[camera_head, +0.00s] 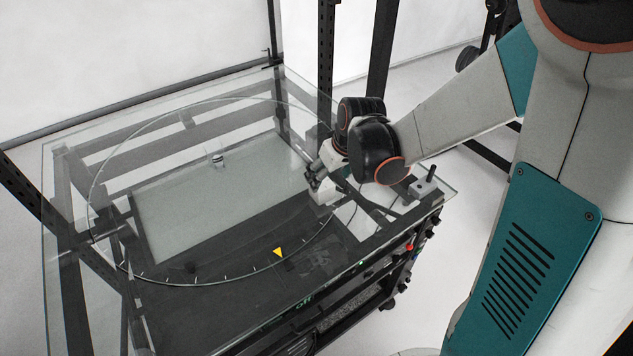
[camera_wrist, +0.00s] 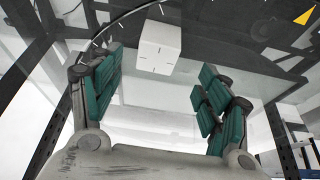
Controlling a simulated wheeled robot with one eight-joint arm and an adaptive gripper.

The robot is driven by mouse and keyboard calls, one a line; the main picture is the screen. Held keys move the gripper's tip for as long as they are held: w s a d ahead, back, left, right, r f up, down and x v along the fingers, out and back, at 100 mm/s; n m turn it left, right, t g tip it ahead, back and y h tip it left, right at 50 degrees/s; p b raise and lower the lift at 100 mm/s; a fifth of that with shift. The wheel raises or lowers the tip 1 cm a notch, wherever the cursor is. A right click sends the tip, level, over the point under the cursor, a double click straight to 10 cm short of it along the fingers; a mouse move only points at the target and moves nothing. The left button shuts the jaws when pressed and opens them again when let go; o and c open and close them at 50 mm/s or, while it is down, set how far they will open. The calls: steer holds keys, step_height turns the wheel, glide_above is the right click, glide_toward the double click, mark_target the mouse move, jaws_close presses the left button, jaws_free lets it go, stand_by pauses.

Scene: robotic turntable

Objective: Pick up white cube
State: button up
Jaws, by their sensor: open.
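The white cube (camera_wrist: 160,47) sits near the circular line of the glass turntable. In the wrist view it is ahead of my gripper (camera_wrist: 160,72), between the lines of its two teal-padded fingers and just beyond their tips. The fingers are wide apart with nothing between them. In the head view, my gripper (camera_head: 314,178) is low over the right part of the glass, and the white cube (camera_head: 325,195) shows close beside its fingertips. My gripper partly covers that area, so the exact gap is hard to tell.
The glass tabletop (camera_head: 70,190) has a ticked circle and a yellow triangle (camera_head: 278,252) at its front edge. A small light and dark object (camera_head: 217,159) stands farther back left. A joystick-like control (camera_head: 424,184) is at the right corner. Most of the glass is clear.

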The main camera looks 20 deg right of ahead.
mark_target(323, 183)
steer(key=b+x, duration=0.1)
steer(key=x, duration=0.1)
steer(key=b+x, duration=0.1)
steer(key=x, duration=0.2)
steer(key=b+x, duration=0.1)
steer(key=x, duration=0.2)
steer(key=shift+w+d, duration=0.1)
steer(key=shift+w, duration=0.25)
steer(key=c, duration=1.2)
